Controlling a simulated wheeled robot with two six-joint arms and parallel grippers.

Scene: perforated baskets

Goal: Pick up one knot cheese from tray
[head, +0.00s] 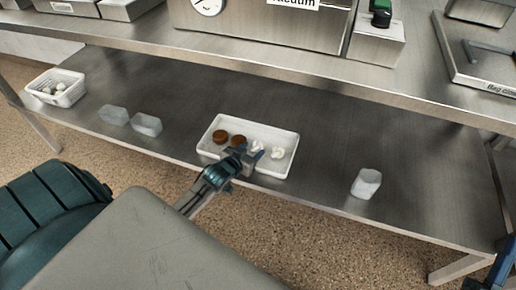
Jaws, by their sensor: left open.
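A white tray (285,135) sits on the lower steel shelf, near its front edge. White knot-shaped pieces, which look like the knot cheese, lie in its right half; one (278,153) is in clear view and another (258,146) is close to my left gripper. Two brown round pieces (220,136) lie in the tray's left half. My left gripper (247,157) is open over the tray's front middle, beside the nearer white knot. Whether it touches that knot is unclear. A blue part of my right arm shows at the lower right edge, its jaws not clearly visible.
A white perforated basket (70,96) with pale pieces stands at the far left. Clear containers stand left (147,125) and right (366,183) of the tray. The upper steel shelf (340,78) overhangs behind, bearing a machine. The shelf right of the tray is mostly free.

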